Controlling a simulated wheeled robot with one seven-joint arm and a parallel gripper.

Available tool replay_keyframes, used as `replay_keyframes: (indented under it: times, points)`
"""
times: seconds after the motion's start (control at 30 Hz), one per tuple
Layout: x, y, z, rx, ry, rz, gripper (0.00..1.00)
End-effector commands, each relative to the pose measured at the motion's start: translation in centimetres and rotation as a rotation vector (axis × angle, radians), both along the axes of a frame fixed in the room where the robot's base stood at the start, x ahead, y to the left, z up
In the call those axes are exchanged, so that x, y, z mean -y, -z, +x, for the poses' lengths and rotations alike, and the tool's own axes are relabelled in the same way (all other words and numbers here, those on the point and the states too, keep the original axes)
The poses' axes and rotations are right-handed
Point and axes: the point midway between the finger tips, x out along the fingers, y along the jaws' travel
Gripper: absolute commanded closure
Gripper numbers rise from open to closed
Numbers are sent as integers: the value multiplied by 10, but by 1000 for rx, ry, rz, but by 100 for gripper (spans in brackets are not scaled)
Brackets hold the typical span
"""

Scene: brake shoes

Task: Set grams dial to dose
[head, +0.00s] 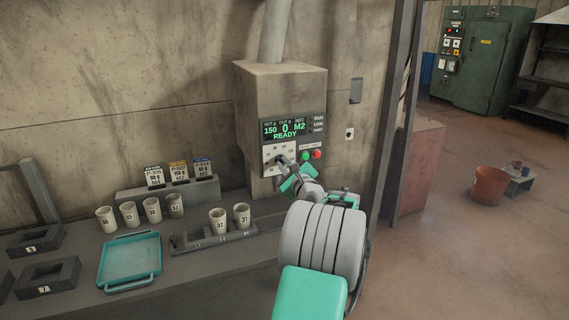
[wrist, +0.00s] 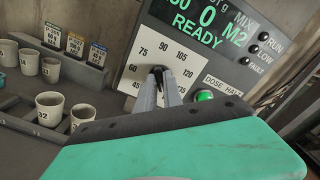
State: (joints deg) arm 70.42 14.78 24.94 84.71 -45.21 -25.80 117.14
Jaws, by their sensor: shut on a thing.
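The dispenser (head: 280,105) is a grey box on the wall. Its green display (head: 285,129) reads set 150 g, out 0, mix M2, READY. Below it is a white dial plate (wrist: 188,50) with numbers such as 60, 75, 90, 105, 120 and 135 around a dark grams dial (wrist: 158,69). My gripper (head: 282,162) reaches the dial from the front; in the wrist view its fingers (wrist: 159,85) are shut on the dial and hide most of it. The pointer's direction is hidden. Three dose cards (head: 178,172) stand on a grey block; their small print is hard to read.
Several numbered cups (head: 107,219) stand left on the bench, two in a dark rack (head: 190,243). A teal tray (head: 103,274) and black square holders (head: 37,290) lie further left.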

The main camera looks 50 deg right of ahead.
Motion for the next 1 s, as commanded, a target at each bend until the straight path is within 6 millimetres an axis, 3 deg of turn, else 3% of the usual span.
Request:
replay_keyframes:
  times: [0.3,0.33,0.6,0.87,1.0]
  points:
    - [1,3,-1,-1,2,7,100]
    - [0,3,-1,-1,2,7,88]
    - [0,2,0,-1,0,4,67]
    - [-1,1,-2,0,0,2,67]
    - [-11,2,-20,0,3,1,67]
